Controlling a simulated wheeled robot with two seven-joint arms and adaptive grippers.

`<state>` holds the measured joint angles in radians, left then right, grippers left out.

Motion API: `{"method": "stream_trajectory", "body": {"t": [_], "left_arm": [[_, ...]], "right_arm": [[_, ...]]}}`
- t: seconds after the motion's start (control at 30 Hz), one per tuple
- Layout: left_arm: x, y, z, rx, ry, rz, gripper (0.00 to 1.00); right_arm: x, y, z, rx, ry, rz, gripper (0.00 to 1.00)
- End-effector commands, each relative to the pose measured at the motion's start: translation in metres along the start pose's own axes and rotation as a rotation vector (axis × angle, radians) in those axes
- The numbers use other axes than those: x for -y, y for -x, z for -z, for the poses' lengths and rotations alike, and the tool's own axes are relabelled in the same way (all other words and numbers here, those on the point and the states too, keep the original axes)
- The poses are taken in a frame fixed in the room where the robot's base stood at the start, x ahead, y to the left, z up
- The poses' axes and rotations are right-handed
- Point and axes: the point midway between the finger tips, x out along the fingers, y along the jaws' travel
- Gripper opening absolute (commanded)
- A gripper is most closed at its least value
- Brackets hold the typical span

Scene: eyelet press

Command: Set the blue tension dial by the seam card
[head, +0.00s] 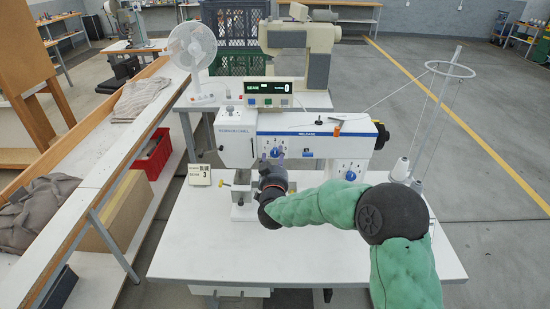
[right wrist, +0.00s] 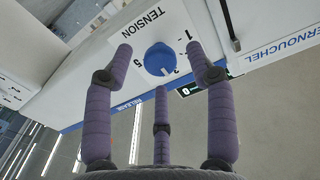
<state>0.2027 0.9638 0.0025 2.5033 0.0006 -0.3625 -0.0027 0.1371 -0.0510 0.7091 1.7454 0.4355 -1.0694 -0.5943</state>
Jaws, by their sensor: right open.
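The blue tension dial (head: 275,152) is on the front of the white sewing machine. In the right wrist view the dial (right wrist: 158,58) sits under the word TENSION, with printed digits around it. A white mark shows at its lower edge; its exact reading is unclear. My right gripper (head: 271,164) is open in front of the dial. In the wrist view its fingers (right wrist: 160,65) are spread around the dial; contact is not clear. The seam card (head: 199,175) stands left of the machine and shows a large 3 under a small word. My left gripper is out of view.
A second blue dial (head: 351,175) is farther right on the white sewing machine (head: 305,125). A display box (head: 268,88) stands above it. A thread stand (head: 437,110) rises at the right. The white table (head: 200,235) is clear at front left.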

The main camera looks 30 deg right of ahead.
Motion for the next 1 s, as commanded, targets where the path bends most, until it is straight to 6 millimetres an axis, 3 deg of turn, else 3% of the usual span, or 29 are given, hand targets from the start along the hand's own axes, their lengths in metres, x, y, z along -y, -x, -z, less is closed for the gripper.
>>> {"method": "stream_trajectory", "body": {"t": [0.2, 0.47, 0.5, 0.7, 1.0], "left_arm": [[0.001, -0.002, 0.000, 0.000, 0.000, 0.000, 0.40], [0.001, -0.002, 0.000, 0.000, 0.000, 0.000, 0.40], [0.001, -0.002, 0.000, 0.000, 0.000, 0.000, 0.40], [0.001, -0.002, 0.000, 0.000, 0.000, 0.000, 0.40], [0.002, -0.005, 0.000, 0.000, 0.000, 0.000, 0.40]], "right_arm": [[0.000, -0.015, 0.000, 0.000, 0.000, 0.000, 0.56], [0.000, -0.016, 0.000, 0.000, 0.000, 0.000, 0.56], [0.000, -0.016, 0.000, 0.000, 0.000, 0.000, 0.53], [0.000, -0.016, 0.000, 0.000, 0.000, 0.000, 0.00], [0.000, -0.016, -0.001, 0.000, -0.021, 0.000, 0.00]]}}
